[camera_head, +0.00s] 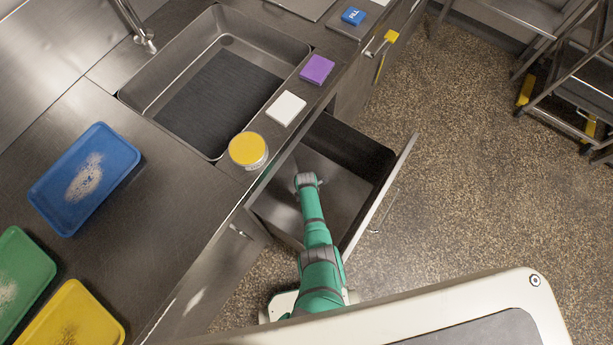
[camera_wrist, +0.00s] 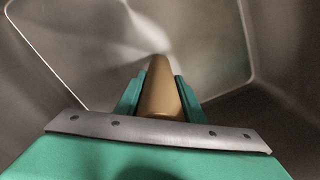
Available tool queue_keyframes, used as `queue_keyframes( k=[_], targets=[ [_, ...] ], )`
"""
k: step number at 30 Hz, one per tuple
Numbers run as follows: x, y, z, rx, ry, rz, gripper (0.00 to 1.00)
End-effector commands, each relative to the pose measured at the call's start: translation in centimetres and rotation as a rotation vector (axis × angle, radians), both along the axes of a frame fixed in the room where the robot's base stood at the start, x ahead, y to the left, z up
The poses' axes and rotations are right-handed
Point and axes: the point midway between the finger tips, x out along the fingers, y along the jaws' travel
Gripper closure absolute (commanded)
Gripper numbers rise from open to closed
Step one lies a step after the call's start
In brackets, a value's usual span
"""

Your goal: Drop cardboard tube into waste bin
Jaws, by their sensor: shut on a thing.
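A brown cardboard tube (camera_wrist: 161,88) is in the wrist view, pointing away from the camera. My gripper (camera_wrist: 158,84) is shut on it, with one green finger on each side. In the head view my gripper (camera_head: 306,180) is over the opening of a pulled-out metal bin (camera_head: 362,153) under the counter. The tube cannot be made out in the head view. The wrist view shows the bin's grey inner walls (camera_wrist: 60,50) around and beyond the tube. How far the tube is above the bin's bottom is hard to tell.
On the counter beside the bin stand a yellow-lidded tub (camera_head: 248,149), a white block (camera_head: 286,108) and a purple block (camera_head: 317,69). A sink (camera_head: 165,62) lies behind them. Blue (camera_head: 86,178), green and yellow trays lie at left.

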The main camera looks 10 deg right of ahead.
Motion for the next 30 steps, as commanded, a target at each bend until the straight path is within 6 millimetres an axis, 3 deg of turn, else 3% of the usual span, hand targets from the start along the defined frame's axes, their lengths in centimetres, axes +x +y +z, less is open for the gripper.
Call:
queue_keyframes(
  k=[6, 30],
  targets=[
    [0.0, -0.1, -1.6, -0.001, 0.001, 0.001, 0.89],
    [0.1, -0.2, -2.9, -0.002, 0.0, -0.002, 0.89]
  ],
)
